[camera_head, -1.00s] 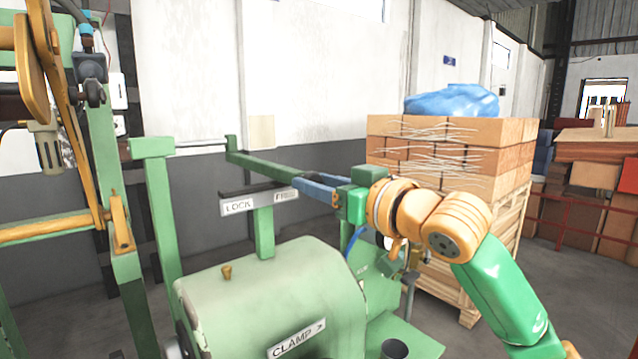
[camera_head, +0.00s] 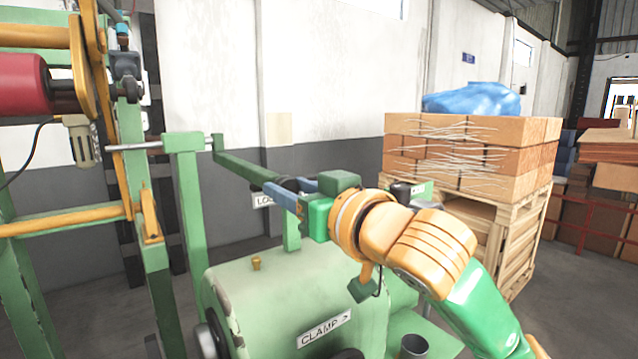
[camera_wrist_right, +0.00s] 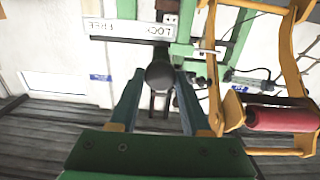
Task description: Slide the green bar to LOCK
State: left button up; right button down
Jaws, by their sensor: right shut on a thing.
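My right gripper (camera_head: 284,186) has blue fingers and is shut on the dark round knob at the bar's free end. In the right wrist view the knob (camera_wrist_right: 160,75) sits between the two fingers. In the head view only part of the LOCK label (camera_head: 263,201) shows; my gripper hides the rest. My left gripper is not in view.
A pale green drum (camera_head: 270,290) with a CLAMP label stands below my right gripper. A green and yellow machine frame (camera_head: 130,200) with a red roll (camera_head: 22,84) fills the left. A pallet of boxes (camera_head: 470,150) under blue plastic stands behind my right arm.

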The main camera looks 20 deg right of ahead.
jog(key=shift+d, duration=0.15)
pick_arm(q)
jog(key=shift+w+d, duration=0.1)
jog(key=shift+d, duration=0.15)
pick_arm(e)
jog(key=shift+a, duration=0.2)
jog(key=shift+c, duration=2)
grip_release()
jog(key=shift+a, duration=0.1)
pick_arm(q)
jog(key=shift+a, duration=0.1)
pick_arm(e)
jog(key=shift+s+a, duration=0.1)
pick_arm(q)
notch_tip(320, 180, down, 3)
jog(key=b, duration=0.3)
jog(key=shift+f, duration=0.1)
pick_arm(e)
jog(key=v, duration=0.7)
